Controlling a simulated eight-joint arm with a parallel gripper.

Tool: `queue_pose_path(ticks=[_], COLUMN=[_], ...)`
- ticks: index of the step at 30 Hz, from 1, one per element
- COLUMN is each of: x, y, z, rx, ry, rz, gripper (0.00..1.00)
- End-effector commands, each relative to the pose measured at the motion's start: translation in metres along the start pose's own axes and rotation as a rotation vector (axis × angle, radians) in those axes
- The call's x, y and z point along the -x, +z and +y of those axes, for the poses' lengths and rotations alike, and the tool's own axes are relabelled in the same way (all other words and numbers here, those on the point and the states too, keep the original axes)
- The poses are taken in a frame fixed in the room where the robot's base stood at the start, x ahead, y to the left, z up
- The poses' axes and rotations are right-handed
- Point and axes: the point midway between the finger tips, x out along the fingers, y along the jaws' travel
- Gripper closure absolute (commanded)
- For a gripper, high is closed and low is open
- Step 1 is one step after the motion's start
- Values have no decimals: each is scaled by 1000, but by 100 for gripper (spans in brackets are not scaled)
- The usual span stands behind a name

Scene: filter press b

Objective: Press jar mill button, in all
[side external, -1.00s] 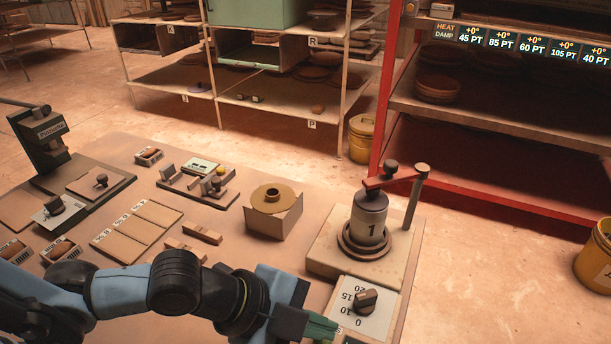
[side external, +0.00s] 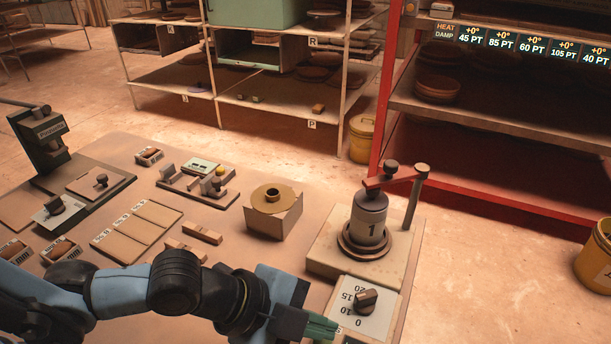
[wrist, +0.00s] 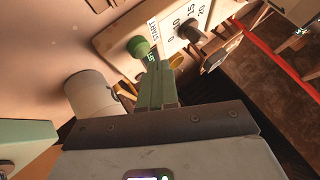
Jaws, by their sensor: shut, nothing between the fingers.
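The jar mill (side external: 325,248) stands at the table's right end, with a grey jar marked 1 (side external: 371,228) under a red clamp arm. Its sloped front panel (side external: 383,320) carries a dark dial knob (side external: 366,301); the knob also shows in the wrist view (wrist: 189,31). A round green button (wrist: 138,47) sits beside a START label (wrist: 152,29) in the wrist view. My gripper (side external: 334,326) is shut and empty, low at the panel's left side. In the wrist view its green fingers (wrist: 154,68) end close beside the button; I cannot tell whether they touch.
A block with a round tan top (side external: 273,200) stands left of the mill. Trays, small fixtures and a dark green press (side external: 40,140) fill the table's left. A red rack (side external: 385,95) stands behind. A pale cylinder (wrist: 90,95) is left of my fingers in the wrist view.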

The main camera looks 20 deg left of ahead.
Motion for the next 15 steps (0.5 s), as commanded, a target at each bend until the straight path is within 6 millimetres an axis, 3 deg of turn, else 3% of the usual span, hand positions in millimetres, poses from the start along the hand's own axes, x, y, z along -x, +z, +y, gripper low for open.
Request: queue_pose_path(ticks=[15], x=[-6], y=[4], z=[4], rx=[0], ry=[0], rz=[0], gripper=[100])
